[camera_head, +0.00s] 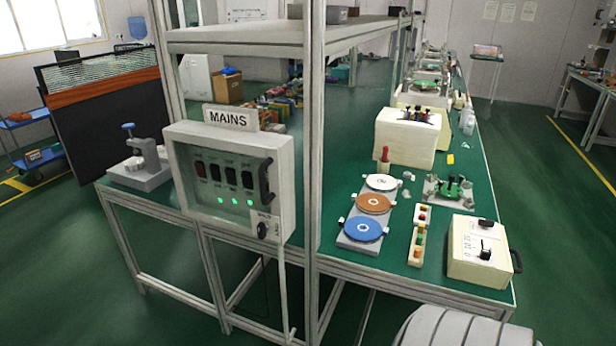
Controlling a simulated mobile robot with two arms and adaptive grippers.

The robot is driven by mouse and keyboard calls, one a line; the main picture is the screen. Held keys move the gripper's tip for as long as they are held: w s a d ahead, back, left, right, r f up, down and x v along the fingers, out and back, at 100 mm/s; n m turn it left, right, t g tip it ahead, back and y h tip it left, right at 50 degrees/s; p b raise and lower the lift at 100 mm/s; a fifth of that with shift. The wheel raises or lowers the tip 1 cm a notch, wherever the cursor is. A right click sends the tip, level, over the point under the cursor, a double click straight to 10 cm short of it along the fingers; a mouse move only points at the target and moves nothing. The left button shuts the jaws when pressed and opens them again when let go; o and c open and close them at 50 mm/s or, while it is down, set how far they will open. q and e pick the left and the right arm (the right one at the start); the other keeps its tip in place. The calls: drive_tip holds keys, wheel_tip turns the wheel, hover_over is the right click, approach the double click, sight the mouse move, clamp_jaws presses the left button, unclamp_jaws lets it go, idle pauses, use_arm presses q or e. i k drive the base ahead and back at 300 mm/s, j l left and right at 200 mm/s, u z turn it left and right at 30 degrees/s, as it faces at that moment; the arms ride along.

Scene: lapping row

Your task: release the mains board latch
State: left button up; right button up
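The mains board (283,205) is a grey-white box with a clear front, fixed to the frame of the bench in the left-middle of the head view. A sign reading MAINS (231,118) stands on top of it. Its front looks closed. Behind it show several dark switches (216,173) and lit green lamps (221,199). A black upright handle (266,181) is at the front's right edge. Below it a small black knob (262,230), which looks like the latch, sits at the lower right corner. Neither gripper is in view.
A metal upright (313,200) stands just right of the board, with a shelf (250,48) above. The green bench (340,262) carries colored discs (373,203) and a cream control box (480,255). A white ribbed part at the bottom right may be mine.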

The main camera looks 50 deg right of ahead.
sight(262, 228)
drive_tip(key=z, duration=1.4)
